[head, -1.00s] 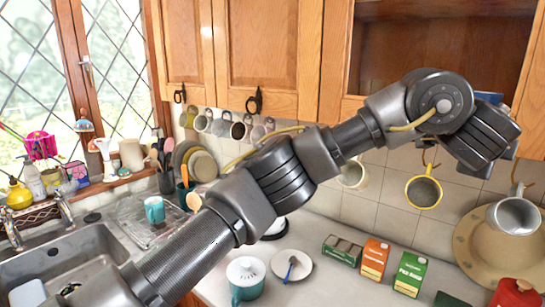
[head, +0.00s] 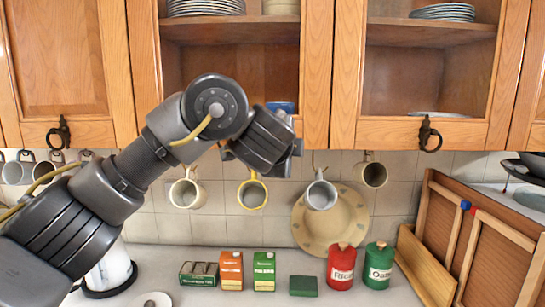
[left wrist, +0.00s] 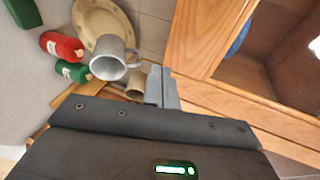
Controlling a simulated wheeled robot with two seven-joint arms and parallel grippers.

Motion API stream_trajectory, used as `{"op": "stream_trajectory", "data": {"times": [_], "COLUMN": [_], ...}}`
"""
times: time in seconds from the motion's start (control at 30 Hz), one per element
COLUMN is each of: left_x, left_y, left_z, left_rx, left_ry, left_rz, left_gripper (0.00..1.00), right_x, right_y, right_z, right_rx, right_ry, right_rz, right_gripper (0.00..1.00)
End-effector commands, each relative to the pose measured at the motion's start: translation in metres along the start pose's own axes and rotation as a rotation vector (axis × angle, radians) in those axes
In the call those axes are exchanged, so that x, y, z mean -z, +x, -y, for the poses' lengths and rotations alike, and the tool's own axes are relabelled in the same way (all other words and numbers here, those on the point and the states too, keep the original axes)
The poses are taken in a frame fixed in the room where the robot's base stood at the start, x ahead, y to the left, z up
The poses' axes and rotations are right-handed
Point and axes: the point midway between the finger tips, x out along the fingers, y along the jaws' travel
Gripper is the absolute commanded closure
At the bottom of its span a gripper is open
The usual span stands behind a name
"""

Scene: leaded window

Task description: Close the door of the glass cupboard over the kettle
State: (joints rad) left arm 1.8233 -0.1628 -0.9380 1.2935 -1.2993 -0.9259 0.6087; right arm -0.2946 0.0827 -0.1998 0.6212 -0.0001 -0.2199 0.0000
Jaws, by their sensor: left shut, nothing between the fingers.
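The glass cupboard (head: 317,75) has a wooden frame and plates on its shelf. It hangs to the right of and above the white kettle (head: 108,270), which is partly behind my left arm. My left gripper (head: 290,152) is shut and empty at the lower right of this cupboard, close to its bottom edge. In the left wrist view its fingers (left wrist: 162,88) show beside the wooden frame (left wrist: 195,35); I cannot tell whether they touch it. My arm hides much of the bottom rail, and no handle shows there. I cannot tell how far the door stands from shut. My right gripper is out of view.
Another glass-fronted cupboard with a black handle (head: 428,133) is at the right. Mugs hang below, including a yellow-rimmed one (head: 252,192) and a grey metal one (head: 321,192) near my gripper. Red (head: 341,268) and green (head: 379,265) canisters and cartons stand on the counter.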

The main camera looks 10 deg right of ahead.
Motion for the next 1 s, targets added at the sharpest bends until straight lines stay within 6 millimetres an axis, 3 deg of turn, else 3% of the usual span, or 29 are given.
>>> {"op": "stream_trajectory", "data": {"times": [0.07, 0.27, 0.5, 0.7, 1.0], "left_x": [0.008, 0.007, 0.013, 0.018, 0.019], "left_y": [-0.018, -0.047, -0.076, -0.087, -0.089], "left_z": [-0.004, -0.003, -0.003, -0.002, -0.001], "left_rx": [0.009, 0.01, 0.005, 0.002, 0.0], "left_ry": [0.006, 0.008, 0.004, 0.003, 0.003], "left_rz": [-0.007, 0.007, 0.007, 0.004, 0.001], "left_gripper": [1.0, 1.0, 1.0, 1.0, 1.0], "right_x": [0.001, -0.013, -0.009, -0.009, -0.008], "right_y": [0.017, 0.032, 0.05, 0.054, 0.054], "right_z": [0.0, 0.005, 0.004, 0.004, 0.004], "right_rx": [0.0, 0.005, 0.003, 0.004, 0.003], "right_ry": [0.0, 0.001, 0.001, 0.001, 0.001], "right_rz": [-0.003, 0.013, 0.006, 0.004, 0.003], "right_gripper": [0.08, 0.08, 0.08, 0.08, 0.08]}}
